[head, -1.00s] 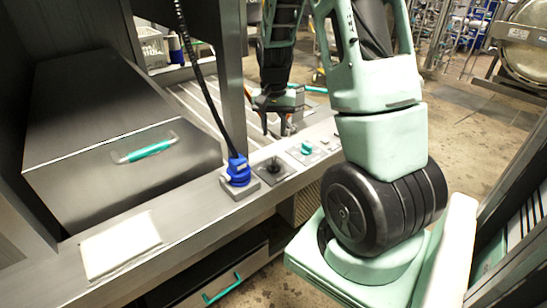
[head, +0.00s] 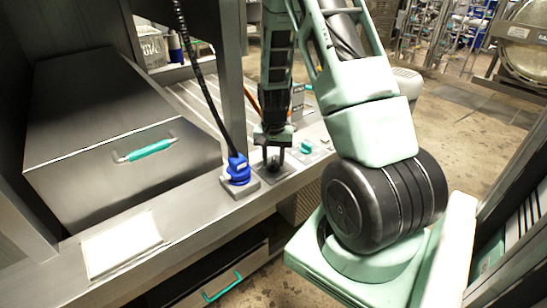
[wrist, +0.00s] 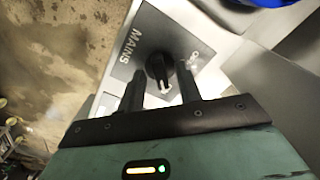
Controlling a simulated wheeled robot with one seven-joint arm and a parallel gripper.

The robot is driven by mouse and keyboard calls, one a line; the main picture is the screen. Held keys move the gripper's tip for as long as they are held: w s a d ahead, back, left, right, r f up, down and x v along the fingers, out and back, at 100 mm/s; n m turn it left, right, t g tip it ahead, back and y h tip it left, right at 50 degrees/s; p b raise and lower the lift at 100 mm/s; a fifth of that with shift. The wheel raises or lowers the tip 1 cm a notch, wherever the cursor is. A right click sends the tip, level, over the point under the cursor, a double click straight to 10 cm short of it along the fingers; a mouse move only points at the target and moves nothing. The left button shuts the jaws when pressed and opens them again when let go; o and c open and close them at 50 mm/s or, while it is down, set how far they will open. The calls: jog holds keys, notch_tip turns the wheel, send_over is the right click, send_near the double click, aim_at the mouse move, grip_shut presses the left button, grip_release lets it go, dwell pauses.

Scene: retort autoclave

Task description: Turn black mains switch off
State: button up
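The black mains switch (wrist: 158,66) is a rotary knob with a white pointer mark, on a dark square plate lettered MAINS (wrist: 130,45). In the wrist view the pointer end is toward my gripper. Small lettering by the plate's corner is hard to read. My gripper (wrist: 160,76) is open, with one finger on each side of the knob and gaps visible between. In the head view my gripper (head: 272,164) points down over the switch's plate (head: 275,175), and its fingers largely hide the knob.
A blue plug (head: 238,172) with a black cable stands left of the switch on the steel ledge. A teal knob (head: 306,146) sits to the right. A steel box lid with a teal handle (head: 150,151) is at left. A white sheet (head: 120,245) lies on the ledge.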

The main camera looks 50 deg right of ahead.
grip_shut()
jog(key=shift+n, duration=0.3)
jog(key=n, duration=0.3)
jog(key=shift+n, duration=0.4)
jog(key=n+p, duration=0.1)
jog(key=n, duration=0.3)
jog(key=shift+r+n, duration=0.1)
jog(key=shift+n, duration=0.2)
jog(key=n+p, duration=0.2)
jog(key=n, duration=0.3)
jog(key=shift+n+p, duration=0.95)
jog(key=shift+n, duration=0.85)
